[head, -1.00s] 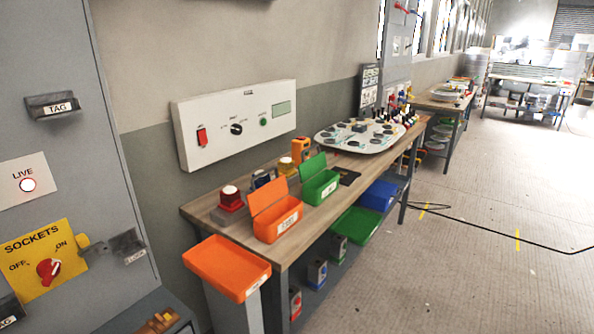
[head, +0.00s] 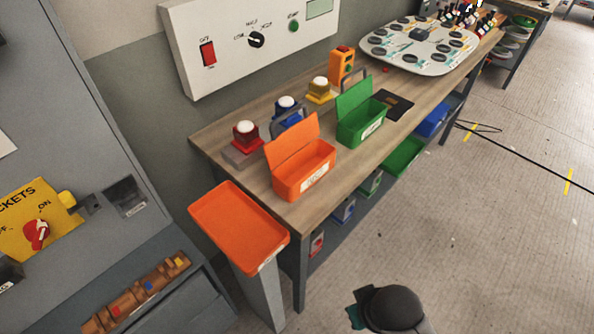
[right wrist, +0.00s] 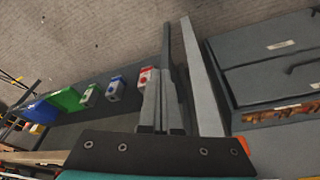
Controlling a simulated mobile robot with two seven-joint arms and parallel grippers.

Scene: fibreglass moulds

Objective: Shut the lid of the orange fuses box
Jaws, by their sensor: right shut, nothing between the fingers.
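The orange box (head: 303,180) stands near the front left end of the wooden bench, with a white label on its front that is too small to read. Its orange lid (head: 291,141) is open, standing up and tilted back from the rear edge. My right gripper (right wrist: 165,78) shows in the right wrist view, shut and empty, above the floor and away from the box. The box does not show clearly in that view. In the head view, only a dark rounded part of my right arm shows at the bottom. My left gripper is not in view.
A green open box (head: 361,122) stands right of the orange one. Red (head: 246,133), blue and yellow button units stand behind. An orange tray (head: 240,225) on a grey post is in front of the bench's left end. A grey cabinet (head: 75,130) fills the left.

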